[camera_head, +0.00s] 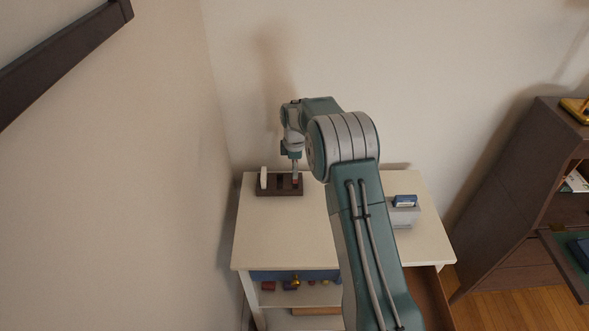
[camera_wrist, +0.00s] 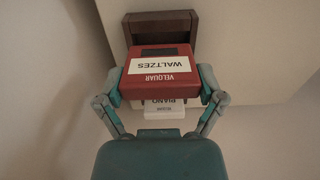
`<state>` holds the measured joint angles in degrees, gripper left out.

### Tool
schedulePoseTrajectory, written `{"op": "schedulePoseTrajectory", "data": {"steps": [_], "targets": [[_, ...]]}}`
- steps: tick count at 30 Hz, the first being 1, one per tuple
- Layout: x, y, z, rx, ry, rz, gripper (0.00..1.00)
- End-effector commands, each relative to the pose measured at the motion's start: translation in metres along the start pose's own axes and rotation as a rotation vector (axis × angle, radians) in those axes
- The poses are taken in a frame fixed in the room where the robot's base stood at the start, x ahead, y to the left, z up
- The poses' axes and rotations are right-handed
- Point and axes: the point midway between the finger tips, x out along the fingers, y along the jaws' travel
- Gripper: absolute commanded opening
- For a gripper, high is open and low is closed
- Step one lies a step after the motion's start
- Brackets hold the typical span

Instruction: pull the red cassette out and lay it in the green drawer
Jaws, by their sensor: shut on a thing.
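The red cassette (camera_wrist: 160,76), with a white label reading WALTZES, is between the two fingers of my gripper (camera_wrist: 162,92) in the wrist view. My gripper is shut on it. In the head view my gripper (camera_head: 295,172) points down at the right end of the dark brown rack (camera_head: 266,191), and a little red shows there. The rack also shows behind the cassette in the wrist view (camera_wrist: 160,22). I cannot tell whether the cassette's lower end is still inside the rack. No clearly green drawer is visible; my arm hides part of the cabinet front.
A white cassette (camera_head: 264,177) stands in the rack's left end. A grey holder (camera_head: 404,217) with a blue cassette (camera_head: 405,200) stands on the white tabletop (camera_head: 280,235). A brown drawer (camera_head: 428,295) sticks out at right. Small items lie below a blue panel (camera_head: 320,274). A dark bookcase stands right.

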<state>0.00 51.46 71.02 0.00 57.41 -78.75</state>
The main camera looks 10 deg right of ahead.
Motion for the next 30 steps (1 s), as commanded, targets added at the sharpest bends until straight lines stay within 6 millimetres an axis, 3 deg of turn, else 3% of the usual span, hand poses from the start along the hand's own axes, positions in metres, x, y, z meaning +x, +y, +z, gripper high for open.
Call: {"op": "schedulePoseTrajectory", "data": {"steps": [18, 30], "targets": [[-0.032, 0.000, 0.000, 0.000, 0.000, 0.000, 0.38], [-0.032, 0.000, 0.000, 0.000, 0.000, -0.001, 0.38]]}}
